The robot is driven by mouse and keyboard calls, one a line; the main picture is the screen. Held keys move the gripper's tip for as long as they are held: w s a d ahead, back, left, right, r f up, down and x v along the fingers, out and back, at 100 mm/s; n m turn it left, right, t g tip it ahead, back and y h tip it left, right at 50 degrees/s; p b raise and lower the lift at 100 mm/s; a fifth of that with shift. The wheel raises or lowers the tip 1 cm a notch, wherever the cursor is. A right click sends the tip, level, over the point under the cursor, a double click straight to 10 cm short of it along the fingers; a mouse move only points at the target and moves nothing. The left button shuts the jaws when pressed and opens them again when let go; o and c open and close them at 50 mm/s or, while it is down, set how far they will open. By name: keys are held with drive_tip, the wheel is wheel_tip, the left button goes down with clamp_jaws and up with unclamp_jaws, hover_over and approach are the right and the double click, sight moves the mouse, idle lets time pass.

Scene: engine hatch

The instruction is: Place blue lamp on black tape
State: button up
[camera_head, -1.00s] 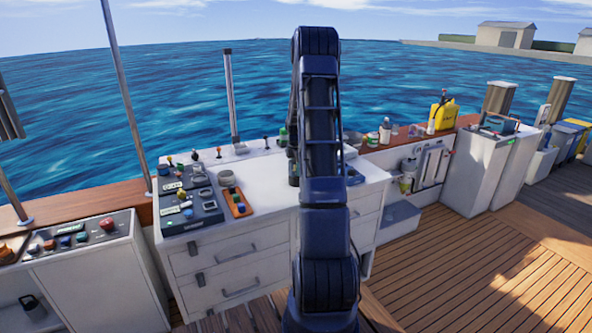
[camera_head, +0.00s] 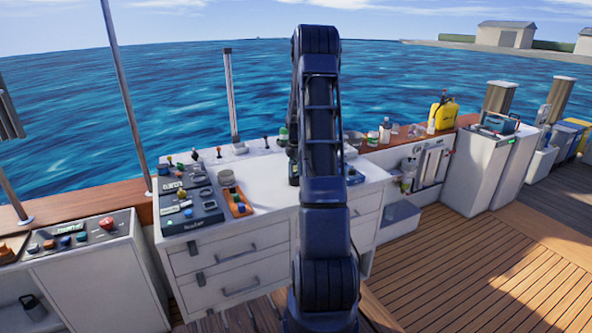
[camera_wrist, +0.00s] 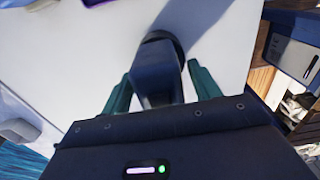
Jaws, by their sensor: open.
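In the wrist view, the blue lamp (camera_wrist: 154,78) is a dark blue block-like body standing between the teal fingers of my gripper (camera_wrist: 161,73). The fingers are spread, with the lamp between them; I cannot tell whether either touches it. A black round rim (camera_wrist: 168,38) shows at the lamp's far end, against the white top. I cannot tell whether it is the black tape under the lamp or part of the lamp. A small dark round thing (camera_head: 355,177) shows just right of the arm.
The white cabinet top (camera_head: 262,180) has clear room left of my arm. A control panel (camera_head: 187,207) and an orange tray (camera_head: 238,204) stand at its left. Levers and bottles line the back. A purple-edged thing (camera_wrist: 95,2) lies at the wrist view's top.

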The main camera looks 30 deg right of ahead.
wheel_tip(320, 180, up, 11)
drive_tip(key=shift+r, duration=0.1)
drive_tip(key=s+a+r+m+t, duration=0.2)
drive_tip(key=s+a+r+m, duration=0.7)
drive_tip(key=s+a+r, duration=0.8)
drive_tip(key=s+a+f+m+t, duration=0.1)
drive_tip(key=s+a+m, duration=0.3)
drive_tip(key=s, duration=0.8)
drive_tip(key=s+a+f+m+t, duration=0.1)
drive_tip(key=s+a+m, duration=0.3)
drive_tip(key=s, duration=0.8)
drive_tip(key=shift+f+m+t, duration=0.3)
drive_tip(key=shift+f+m, duration=0.15)
drive_tip(key=shift+m, duration=0.05)
